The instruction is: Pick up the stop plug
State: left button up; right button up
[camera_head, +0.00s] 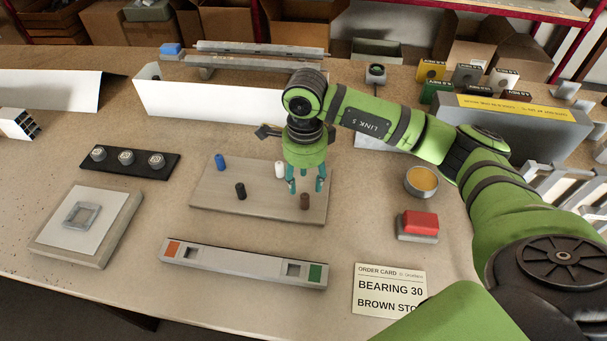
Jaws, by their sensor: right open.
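A wooden board (262,207) in the middle of the table carries a blue stop plug (220,161), a black one (240,190), a white one (279,169) and a brown one (304,202). My right gripper (305,187) points down over the right part of the board, open. Its fingertips are close to the brown plug, which shows just below them in the picture; I cannot tell the exact height gap. The white plug is just left of the fingers. No plug is seen between the fingers. My left gripper is not in view.
An order card (389,290) reads "BEARING 30" and "BROWN STO", partly covered by my green arm. A grey profile (240,264) with orange and green ends lies in front. A red-topped block (419,225) and a round tin (421,181) stand right of the board.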

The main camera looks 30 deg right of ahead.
aim_at(305, 195)
jog(key=shift+s+f, duration=0.1)
jog(key=shift+f, duration=0.05)
jog(key=shift+s+a+f+p, duration=0.15)
jog(key=shift+s+f+p, duration=0.1)
jog(key=shift+f+p, duration=0.35)
jog(key=shift+s+a+f+p, duration=0.15)
jog(key=shift+s+f+p, duration=0.1)
jog(key=shift+f+p, duration=0.35)
jog(key=f, duration=0.1)
jog(key=f+p, duration=0.1)
jog(key=f, duration=0.1)
jog(key=shift+w+d+f, duration=0.15)
jog(key=shift+w+f, duration=0.1)
jog(key=shift+w, duration=0.05)
jog(key=shift+f, duration=0.2)
jog(key=c, duration=0.9)
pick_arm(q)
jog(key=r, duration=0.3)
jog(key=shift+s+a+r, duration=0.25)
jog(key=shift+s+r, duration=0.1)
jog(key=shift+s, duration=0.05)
pick_arm(e)
jog(key=shift+c, duration=0.2)
grip_shut()
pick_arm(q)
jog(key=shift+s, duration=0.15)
